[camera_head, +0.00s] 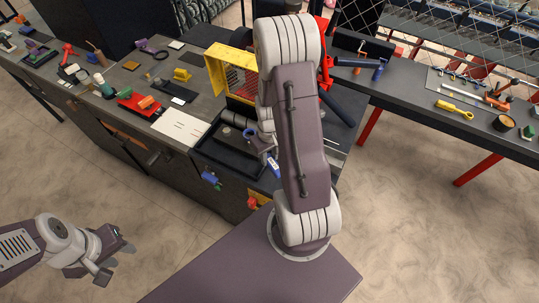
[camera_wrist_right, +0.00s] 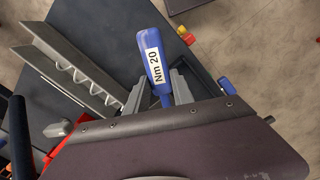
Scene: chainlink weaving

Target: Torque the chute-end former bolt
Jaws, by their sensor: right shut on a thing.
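My right gripper (camera_wrist_right: 160,92) is shut on a blue torque tool (camera_wrist_right: 153,58) with a white label reading "20 Nm". The blue tool also shows in the head view (camera_head: 273,166), beside the dark tray, with my right arm covering much of that area. A grey channel (camera_wrist_right: 75,68) with a wavy wire in it lies left of the tool in the wrist view, apart from it. I cannot make out the former bolt in either view. My left gripper (camera_head: 114,261) is open and empty, low at the left over the floor, away from the bench.
A yellow guard frame (camera_head: 216,76) stands on the bench behind the dark tray (camera_head: 204,157). A white sheet (camera_head: 181,127) and a red tray (camera_head: 130,107) lie to its left. A side bench (camera_head: 410,87) with tools runs right, below chain-link mesh. Floor around my left arm is clear.

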